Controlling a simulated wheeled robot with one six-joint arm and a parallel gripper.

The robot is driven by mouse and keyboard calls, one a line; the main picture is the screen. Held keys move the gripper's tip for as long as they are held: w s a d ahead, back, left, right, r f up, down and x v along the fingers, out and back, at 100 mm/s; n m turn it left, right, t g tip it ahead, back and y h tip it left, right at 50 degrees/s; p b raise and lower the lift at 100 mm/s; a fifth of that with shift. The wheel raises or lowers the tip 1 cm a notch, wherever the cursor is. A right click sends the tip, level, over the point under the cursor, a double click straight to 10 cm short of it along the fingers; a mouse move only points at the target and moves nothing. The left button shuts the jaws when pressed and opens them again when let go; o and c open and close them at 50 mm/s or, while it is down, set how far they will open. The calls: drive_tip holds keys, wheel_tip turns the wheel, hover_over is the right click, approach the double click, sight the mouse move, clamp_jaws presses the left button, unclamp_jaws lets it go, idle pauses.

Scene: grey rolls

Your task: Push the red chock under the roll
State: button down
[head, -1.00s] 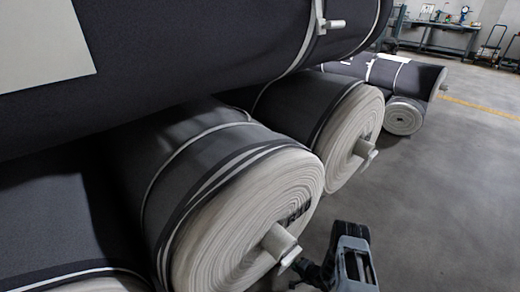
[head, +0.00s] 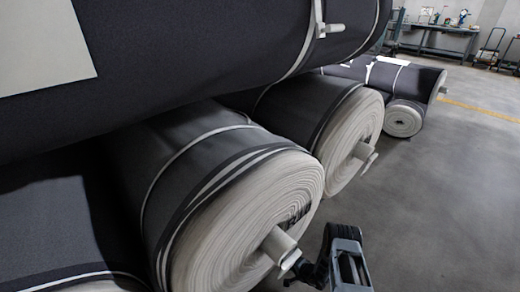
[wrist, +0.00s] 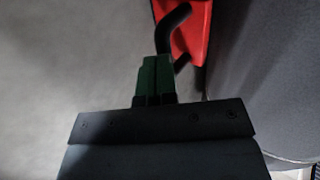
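In the wrist view, the red chock (wrist: 193,32) stands at the top, partly cut off by the frame edge. Its black curved handle (wrist: 172,24) reaches toward my gripper (wrist: 154,60). The green fingers are together with only a thin line between them, and no handle shows between them. Their tips overlap the handle in the picture; I cannot tell whether they touch it. The dark grey roll (wrist: 272,70) is close to the chock's right side. In the head view, the near roll (head: 250,225) shows its pale end; the chock and my fingertips cannot be made out there.
A core stub (head: 279,246) sticks out of the near roll, close to my arm. Another roll (head: 352,140) lies behind it, and a large roll (head: 180,60) rests on top. Open floor (head: 450,190) lies to the right. A workbench (head: 435,38) stands far back.

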drive_tip(key=shift+w+a, duration=1.2)
drive_tip(key=shift+w, duration=0.15)
drive_tip(key=shift+s+d+p, duration=0.6)
drive_tip(key=shift+s+d, duration=0.6)
drive_tip(key=shift+s, duration=0.1)
drive_tip(key=shift+s+d, duration=0.15)
